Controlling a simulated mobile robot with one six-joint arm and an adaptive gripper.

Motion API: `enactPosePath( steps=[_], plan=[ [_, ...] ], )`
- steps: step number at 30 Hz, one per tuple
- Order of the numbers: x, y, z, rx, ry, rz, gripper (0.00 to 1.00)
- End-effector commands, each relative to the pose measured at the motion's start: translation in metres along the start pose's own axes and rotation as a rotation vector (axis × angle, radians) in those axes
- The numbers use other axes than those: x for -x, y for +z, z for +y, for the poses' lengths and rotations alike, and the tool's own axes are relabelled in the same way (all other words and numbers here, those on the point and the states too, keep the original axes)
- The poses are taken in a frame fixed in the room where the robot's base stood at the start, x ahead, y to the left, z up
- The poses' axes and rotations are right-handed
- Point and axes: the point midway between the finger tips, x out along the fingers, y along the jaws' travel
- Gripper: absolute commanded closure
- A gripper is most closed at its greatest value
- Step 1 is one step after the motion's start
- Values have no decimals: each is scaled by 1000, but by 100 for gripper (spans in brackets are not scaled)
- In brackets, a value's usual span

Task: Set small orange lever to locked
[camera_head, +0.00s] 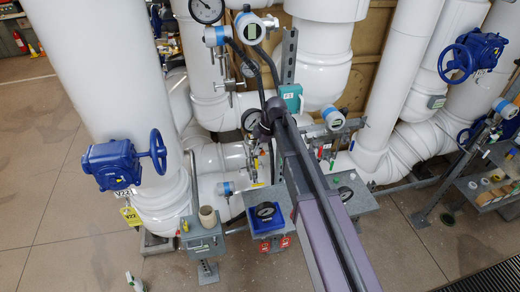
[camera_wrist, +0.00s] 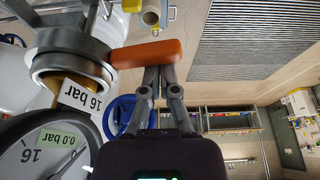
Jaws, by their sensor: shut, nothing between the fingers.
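The small orange lever (camera_wrist: 147,53) lies roughly horizontal in the wrist view. Its left end meets a metal fitting with round rings (camera_wrist: 72,62). My gripper (camera_wrist: 158,72) is shut and empty, with its fingertips at the lever's lower edge in the picture. They overlap or touch it; I cannot tell which. In the head view my arm reaches to the pipework in the middle and covers the lever and most of my gripper.
A pressure gauge (camera_wrist: 45,150) and a 16 bar tag (camera_wrist: 82,97) are close at left in the wrist view. A blue handwheel (camera_head: 158,151) stands at left in the head view. Gauges and a teal box (camera_head: 291,98) crowd my arm's end. Floor at left is open.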

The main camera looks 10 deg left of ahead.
Motion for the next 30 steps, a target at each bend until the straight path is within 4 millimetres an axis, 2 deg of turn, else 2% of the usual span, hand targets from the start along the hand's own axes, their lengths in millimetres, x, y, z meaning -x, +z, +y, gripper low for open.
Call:
enactPosePath(
  steps=[4,15,30],
  plan=[
    [1,4,1,7,-3,-1,100],
    [-1,-4,0,18,-6,0,100],
    [1,3,-11,19,-7,0,100]
  ],
)
